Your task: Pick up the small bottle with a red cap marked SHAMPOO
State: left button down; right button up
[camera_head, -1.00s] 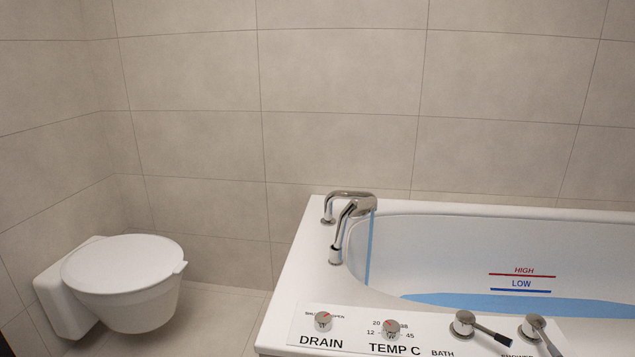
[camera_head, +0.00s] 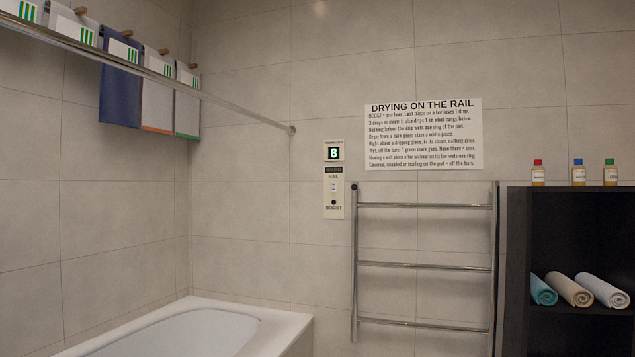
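A small bottle with a red cap (camera_head: 538,173) stands upright on top of the dark shelf unit (camera_head: 517,250) at the right. Its label is too small to read. A similar bottle with a blue cap (camera_head: 578,173) and one with a green cap (camera_head: 610,173) stand to its right in a row, apart from each other. Neither of my grippers shows in the head view.
Three rolled towels, teal (camera_head: 543,290), tan (camera_head: 570,290) and white (camera_head: 602,291), lie on a lower shelf. A metal towel rail (camera_head: 425,265) stands left of the unit. The bathtub (camera_head: 280,322) is at lower left. Several cloths hang at upper left behind a metal bar (camera_head: 215,98).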

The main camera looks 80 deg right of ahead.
aim_at(538, 169)
jog(key=z, duration=3.6)
jog(key=i+l, duration=0.3)
jog(key=i, duration=0.2)
jog(key=i+l, duration=0.35)
jog(key=i, duration=0.2)
jog(key=k+z, duration=0.05)
